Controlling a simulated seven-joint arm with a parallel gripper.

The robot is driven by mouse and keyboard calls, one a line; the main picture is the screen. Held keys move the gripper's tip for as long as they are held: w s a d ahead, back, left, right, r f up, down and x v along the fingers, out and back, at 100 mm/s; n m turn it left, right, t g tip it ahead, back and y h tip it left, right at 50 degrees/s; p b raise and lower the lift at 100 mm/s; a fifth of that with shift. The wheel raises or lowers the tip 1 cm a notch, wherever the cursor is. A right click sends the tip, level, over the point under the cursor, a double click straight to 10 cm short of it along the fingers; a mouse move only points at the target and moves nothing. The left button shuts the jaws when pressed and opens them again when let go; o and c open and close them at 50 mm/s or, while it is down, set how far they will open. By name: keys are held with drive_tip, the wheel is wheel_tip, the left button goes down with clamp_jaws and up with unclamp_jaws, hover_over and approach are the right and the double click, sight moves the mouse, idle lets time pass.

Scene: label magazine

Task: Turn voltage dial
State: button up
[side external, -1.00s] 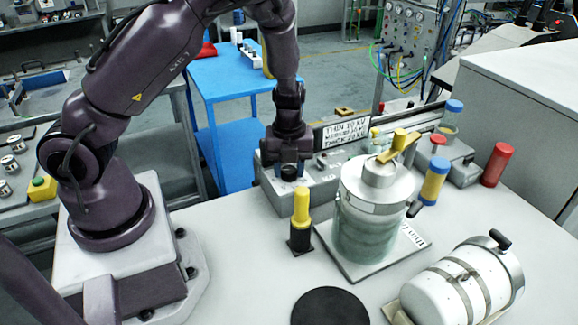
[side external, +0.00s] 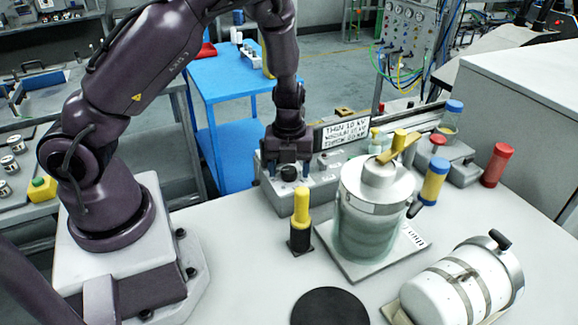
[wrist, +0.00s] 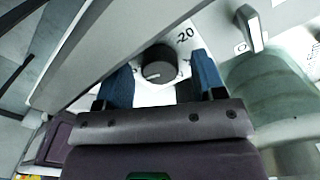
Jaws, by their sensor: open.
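The voltage dial (wrist: 160,65) is a round black knob on a light panel, with a printed 20 up and right of it. In the side view the knob (side external: 288,173) sits on the front of the grey control box (side external: 325,187). My gripper (wrist: 163,72) is open, with one blue-padded finger on each side of the dial in the wrist view. In the side view my gripper (side external: 288,163) points down just above and behind the knob. I cannot tell whether the fingers touch it. The dial's pointer mark is not clear.
A sign (side external: 343,132) on the box lists thin 10, medium 15 and thick 20 kV. A yellow-topped post (side external: 301,207) stands in front. A glass jar with a metal lid (side external: 372,215) stands to the right.

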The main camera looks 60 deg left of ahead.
sight(288, 169)
wheel_tip(288, 169, up, 13)
idle(0.5)
wheel_tip(288, 169, down, 13)
drive_tip(key=n, duration=0.9)
drive_tip(key=shift+a+f, duration=0.1)
drive_tip(key=shift+f, duration=0.1)
